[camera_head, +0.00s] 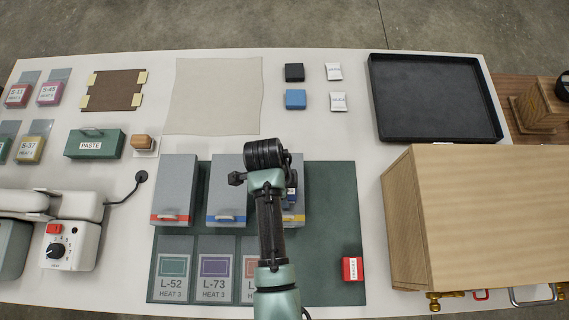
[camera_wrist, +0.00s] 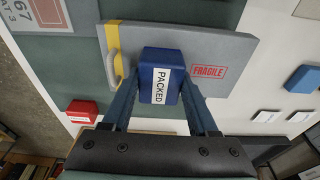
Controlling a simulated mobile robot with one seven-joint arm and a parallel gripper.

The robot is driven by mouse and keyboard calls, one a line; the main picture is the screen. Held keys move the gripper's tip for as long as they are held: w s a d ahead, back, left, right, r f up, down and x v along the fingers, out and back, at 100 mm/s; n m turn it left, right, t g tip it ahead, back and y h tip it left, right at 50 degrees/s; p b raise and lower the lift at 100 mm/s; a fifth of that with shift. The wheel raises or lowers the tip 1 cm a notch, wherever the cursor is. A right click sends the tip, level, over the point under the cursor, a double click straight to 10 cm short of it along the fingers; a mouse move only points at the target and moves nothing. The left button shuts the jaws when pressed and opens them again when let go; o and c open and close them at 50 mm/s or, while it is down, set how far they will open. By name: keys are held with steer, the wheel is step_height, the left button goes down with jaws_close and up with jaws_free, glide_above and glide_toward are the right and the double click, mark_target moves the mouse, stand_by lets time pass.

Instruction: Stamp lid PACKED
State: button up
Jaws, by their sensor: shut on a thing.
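My gripper (camera_wrist: 160,85) is shut on a blue stamp (camera_wrist: 160,62) labelled PACKED. In the wrist view the stamp is over the grey lid (camera_wrist: 205,45) with the yellow stripe and a handle. I cannot tell whether its underside touches the lid. A red FRAGILE mark (camera_wrist: 209,72) shows on the lid, to the right of the stamp. In the head view my gripper (camera_head: 290,195) is over the yellow-striped lid (camera_head: 298,172), and my arm hides much of it.
Lids with red (camera_head: 174,188) and blue (camera_head: 227,180) stripes are to the left. A red FRAGILE stamp (camera_head: 352,269) is on the green mat (camera_head: 335,215). Black (camera_head: 294,72) and blue (camera_head: 295,99) pads lie behind, near a black tray (camera_head: 438,97). A wooden cabinet (camera_head: 480,210) stands right.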

steer(key=shift+s, duration=0.1)
step_height(320, 180, up, 7)
steer(key=p, duration=0.7)
